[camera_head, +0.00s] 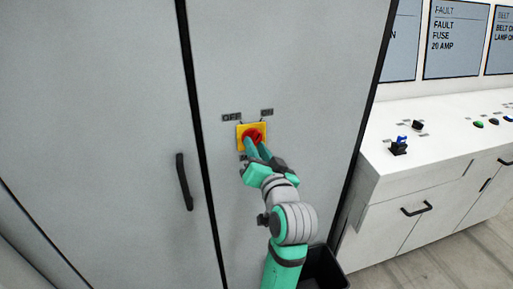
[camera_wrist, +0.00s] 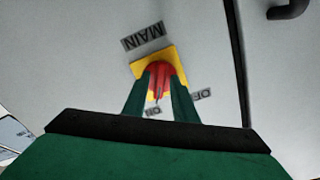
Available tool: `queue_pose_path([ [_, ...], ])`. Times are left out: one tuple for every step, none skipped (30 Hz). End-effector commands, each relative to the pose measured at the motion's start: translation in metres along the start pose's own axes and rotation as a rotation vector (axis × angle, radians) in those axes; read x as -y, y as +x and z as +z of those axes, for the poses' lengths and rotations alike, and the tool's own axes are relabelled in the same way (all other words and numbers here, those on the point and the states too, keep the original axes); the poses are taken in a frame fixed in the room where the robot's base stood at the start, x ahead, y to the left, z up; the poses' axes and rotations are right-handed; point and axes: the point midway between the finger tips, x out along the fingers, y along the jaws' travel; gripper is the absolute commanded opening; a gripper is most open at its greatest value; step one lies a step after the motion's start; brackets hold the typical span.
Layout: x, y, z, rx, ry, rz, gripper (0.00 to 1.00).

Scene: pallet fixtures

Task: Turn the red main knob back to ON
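The red main knob (camera_head: 254,134) sits on a yellow square plate (camera_head: 239,142) on the grey cabinet door. The OFF label (camera_head: 231,117) is above left of it and the ON label (camera_head: 267,112) above right. My gripper (camera_head: 251,143) is at the knob from below. In the wrist view, upside down, the two green fingers (camera_wrist: 161,82) stand close on either side of the red knob (camera_wrist: 160,70) and appear closed on its handle. The handle points roughly toward the ON label (camera_wrist: 152,110). The fingers partly hide the knob, so its exact angle is hard to read.
A black door handle (camera_head: 184,182) is left of the knob, past the door seam. At right, a white console (camera_head: 425,135) carries buttons and a blue switch (camera_head: 401,140), below a screen reading FAULT FUSE 20 AMP (camera_head: 455,38). A dark bin (camera_head: 325,270) stands at the cabinet's foot.

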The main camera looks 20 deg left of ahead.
Motion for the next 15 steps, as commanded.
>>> queue_pose_path([
  [0.000,0.000,0.000,-0.001,0.000,0.000,0.31],
  [0.000,0.000,-0.001,-0.001,-0.001,0.000,0.31],
  [0.000,0.000,-0.001,-0.002,-0.001,0.000,0.31],
  [0.000,0.000,-0.001,-0.002,-0.001,-0.001,0.31],
  [0.000,0.000,-0.001,-0.003,-0.001,-0.001,0.31],
  [0.000,0.000,-0.001,-0.003,-0.001,-0.001,0.31],
  [0.000,0.000,-0.001,-0.003,-0.002,-0.001,0.31],
  [0.000,0.000,-0.001,-0.003,-0.002,-0.001,0.31],
  [0.000,-0.001,-0.002,-0.004,-0.002,-0.001,0.31],
  [0.000,-0.002,-0.002,-0.004,-0.002,0.000,0.31],
  [0.000,-0.003,-0.002,-0.004,-0.002,0.000,0.31],
  [0.000,-0.006,-0.002,-0.005,-0.002,0.000,0.31],
  [0.000,-0.009,-0.002,-0.006,-0.003,0.000,0.31],
  [0.000,-0.013,-0.002,-0.006,-0.003,0.000,0.31],
  [0.000,-0.018,-0.002,-0.007,-0.003,0.000,0.31],
])
